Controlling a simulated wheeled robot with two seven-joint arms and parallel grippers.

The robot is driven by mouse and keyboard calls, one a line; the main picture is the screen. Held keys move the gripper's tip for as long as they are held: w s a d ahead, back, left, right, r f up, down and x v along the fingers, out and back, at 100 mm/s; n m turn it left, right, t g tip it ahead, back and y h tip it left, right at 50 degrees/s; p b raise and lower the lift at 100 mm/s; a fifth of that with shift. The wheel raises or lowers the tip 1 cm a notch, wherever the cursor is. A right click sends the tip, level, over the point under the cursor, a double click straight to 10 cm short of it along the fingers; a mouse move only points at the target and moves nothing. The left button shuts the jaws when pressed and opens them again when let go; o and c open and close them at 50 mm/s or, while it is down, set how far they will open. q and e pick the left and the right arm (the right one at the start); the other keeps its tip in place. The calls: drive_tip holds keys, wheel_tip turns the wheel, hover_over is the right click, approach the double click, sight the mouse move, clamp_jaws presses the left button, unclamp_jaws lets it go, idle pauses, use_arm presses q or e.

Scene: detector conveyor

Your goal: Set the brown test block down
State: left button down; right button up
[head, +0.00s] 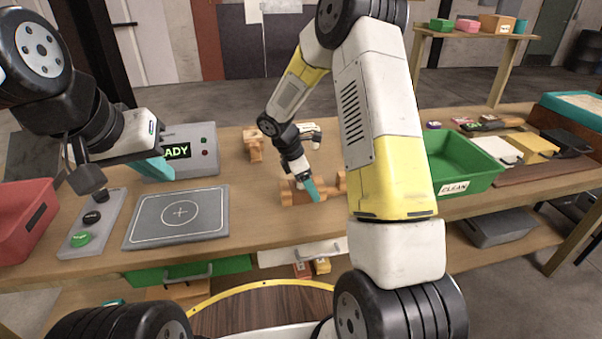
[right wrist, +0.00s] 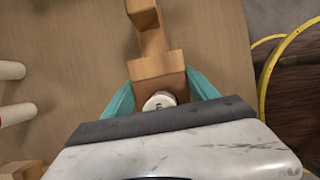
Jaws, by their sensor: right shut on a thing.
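In the right wrist view, a brown wooden block (right wrist: 158,68) lies between the teal fingers of my right gripper (right wrist: 160,90), which is shut on it. A white round piece with dark marks (right wrist: 158,101) shows at the block's near end, close to the palm. In the head view my right gripper (head: 312,189) points down among brown wooden pieces (head: 293,194) on the table; the held block is hard to separate from them there. Whether it touches the table I cannot tell. My left gripper (head: 154,168) is in front of the grey display box; its finger gap is not clear.
A grey plate with a cross mark (head: 178,215) lies at the left, beside a button panel (head: 92,222) and a display box (head: 183,150). A red bin (head: 22,215) is far left. A green CLEAN bin (head: 465,165) is right. Another wooden piece (head: 254,145) stands further back.

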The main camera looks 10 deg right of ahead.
drive_tip(key=shift+f, duration=0.15)
drive_tip(key=o, duration=1.8)
drive_tip(key=v, duration=1.2)
drive_tip(key=s+d+r+m+t+y, duration=0.25)
drive_tip(key=s+r+m, duration=0.55)
drive_tip(key=s+r, duration=0.4)
drive_tip(key=s+r+m+t+y, duration=0.1)
drive_tip(key=s+m, duration=0.2)
drive_tip(key=s, duration=0.1)
drive_tip(key=s+r+m+t+y, duration=0.1)
drive_tip(key=s+m+y, duration=0.1)
drive_tip(key=s+m, duration=0.1)
drive_tip(key=s+r+m+t+y, duration=0.1)
drive_tip(key=s+r+m, duration=0.1)
drive_tip(key=s, duration=0.4)
drive_tip(key=shift+d+r+m+t, duration=0.1)
drive_tip(key=shift+m+t, duration=0.15)
drive_tip(key=shift+m, duration=0.65)
